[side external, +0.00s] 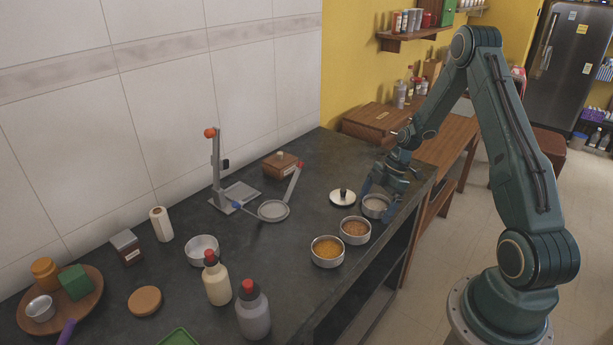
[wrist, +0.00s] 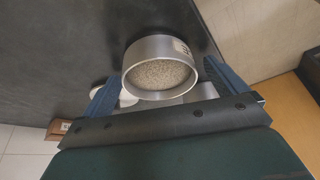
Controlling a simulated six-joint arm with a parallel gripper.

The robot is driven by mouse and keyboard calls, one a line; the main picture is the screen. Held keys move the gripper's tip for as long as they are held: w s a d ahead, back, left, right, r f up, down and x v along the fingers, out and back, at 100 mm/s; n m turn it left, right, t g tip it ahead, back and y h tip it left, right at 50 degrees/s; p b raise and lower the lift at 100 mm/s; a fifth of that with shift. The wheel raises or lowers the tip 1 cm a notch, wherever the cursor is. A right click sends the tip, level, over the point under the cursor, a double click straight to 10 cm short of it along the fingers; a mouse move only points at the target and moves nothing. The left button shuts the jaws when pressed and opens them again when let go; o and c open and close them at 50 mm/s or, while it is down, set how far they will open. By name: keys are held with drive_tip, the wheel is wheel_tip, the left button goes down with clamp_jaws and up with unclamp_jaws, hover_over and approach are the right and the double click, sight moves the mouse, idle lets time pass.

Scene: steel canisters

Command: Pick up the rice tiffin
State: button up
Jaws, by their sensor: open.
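The rice tiffin (side external: 375,206) is a round steel canister with pale grains inside, standing on the dark counter near its right end. In the wrist view the rice tiffin (wrist: 161,72) lies between the two blue fingers, with a small label on its side. My gripper (side external: 383,193) is low over the counter at this tiffin, with its fingers spread on either side. In the wrist view my gripper (wrist: 163,86) is open, and I cannot tell whether either finger touches the wall.
Two more steel tiffins stand close by, one with brown contents (side external: 355,230) and one with orange-yellow contents (side external: 327,251). A steel lid (side external: 342,197) with a dark knob lies left of my gripper. A metal press-like stand (side external: 235,195) and a wooden box (side external: 281,165) are farther left.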

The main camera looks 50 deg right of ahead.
idle(0.4)
drive_tip(key=c, duration=1.1)
drive_tip(key=shift+r, duration=0.1)
wheel_tip(320, 180, up, 20)
idle(0.7)
drive_tip(key=w+a+f, duration=0.6)
drive_tip(key=w+a, duration=0.3)
drive_tip(key=w, duration=0.2)
drive_tip(key=w+a+f, duration=0.6)
drive_tip(key=w+a, duration=0.3)
drive_tip(key=w, duration=0.2)
drive_tip(key=shift+w+a+f, duration=0.35)
drive_tip(key=shift+a, duration=0.05)
